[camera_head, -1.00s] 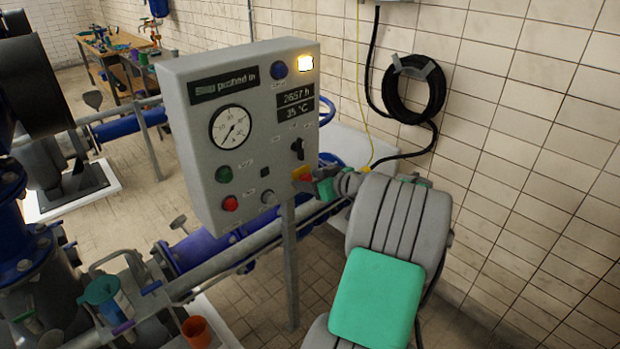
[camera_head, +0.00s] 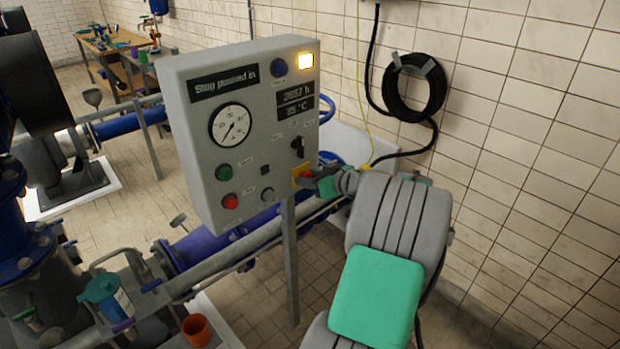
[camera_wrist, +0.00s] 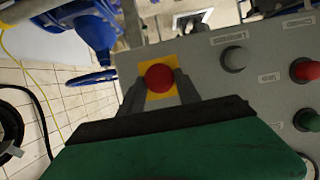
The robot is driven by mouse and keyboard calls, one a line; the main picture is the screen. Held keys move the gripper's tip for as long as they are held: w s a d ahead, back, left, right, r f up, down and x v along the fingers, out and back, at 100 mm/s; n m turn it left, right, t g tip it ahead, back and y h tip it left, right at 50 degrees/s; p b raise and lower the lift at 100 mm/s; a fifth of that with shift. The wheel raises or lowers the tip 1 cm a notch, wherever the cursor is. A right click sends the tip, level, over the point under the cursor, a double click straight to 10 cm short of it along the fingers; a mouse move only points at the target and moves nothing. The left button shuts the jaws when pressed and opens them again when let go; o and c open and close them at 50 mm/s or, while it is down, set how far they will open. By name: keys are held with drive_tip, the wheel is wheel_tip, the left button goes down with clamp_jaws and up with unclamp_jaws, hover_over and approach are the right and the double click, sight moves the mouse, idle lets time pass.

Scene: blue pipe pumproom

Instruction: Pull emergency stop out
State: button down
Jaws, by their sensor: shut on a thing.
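The emergency stop is a red mushroom button (camera_wrist: 160,78) on a yellow plate (camera_wrist: 150,95), low on the right side of the grey control box (camera_head: 245,130). In the head view my gripper (camera_head: 314,182) reaches it from the right and partly hides it; the yellow plate (camera_head: 302,173) shows beside the fingers. In the wrist view my grey fingers stand on both sides of the red button, shut on it. The box's display (camera_head: 224,84) has text reading roughly "Stop pushed in".
The box also carries a gauge (camera_head: 231,124), a green button (camera_head: 223,173), a red button (camera_head: 231,201), a black switch (camera_head: 298,146) and a lit yellow lamp (camera_head: 306,61). A coiled black hose (camera_head: 413,88) hangs on the tiled wall. Blue pipes (camera_head: 205,250) run below the box.

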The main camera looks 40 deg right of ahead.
idle(0.3)
drive_tip(key=shift+s+f+b, duration=0.15)
drive_tip(key=shift+s+b, duration=0.7)
drive_tip(key=shift+b, duration=0.35)
drive_tip(key=c, duration=1.3)
unclamp_jaws()
drive_tip(key=o, duration=0.4)
drive_tip(key=shift+s, duration=0.2)
drive_tip(key=shift+c, duration=0.2)
drive_tip(key=shift+o, duration=0.2)
drive_tip(key=shift+w, duration=0.1)
